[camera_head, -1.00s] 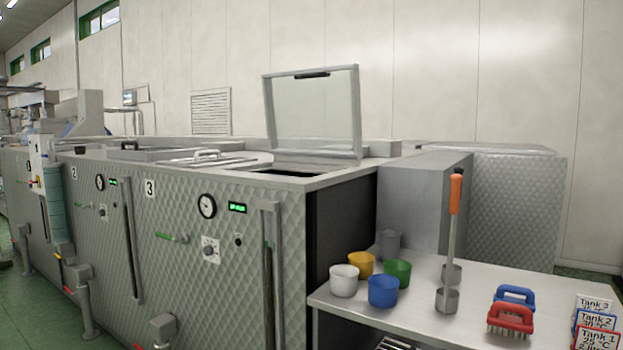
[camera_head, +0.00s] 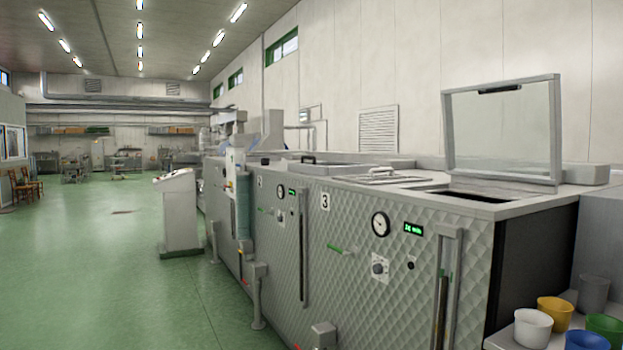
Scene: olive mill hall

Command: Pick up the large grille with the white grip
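A flat metal piece with a pale grip (camera_head: 384,175) lies on top of the tank marked 3, left of the open hatch. It looks like the grille with the white grip, but it is small and seen at a low angle, so its bars are hard to make out. Another flat cover with a dark handle (camera_head: 308,160) lies farther back along the tank tops. Neither of my grippers is in view.
The quilted-metal tank (camera_head: 385,240) has a raised clear lid (camera_head: 503,130) over a dark opening. Cups, including a white one (camera_head: 532,330), stand on a table at the lower right. A control console (camera_head: 179,212) stands at left. The green floor (camera_head: 110,270) is largely clear.

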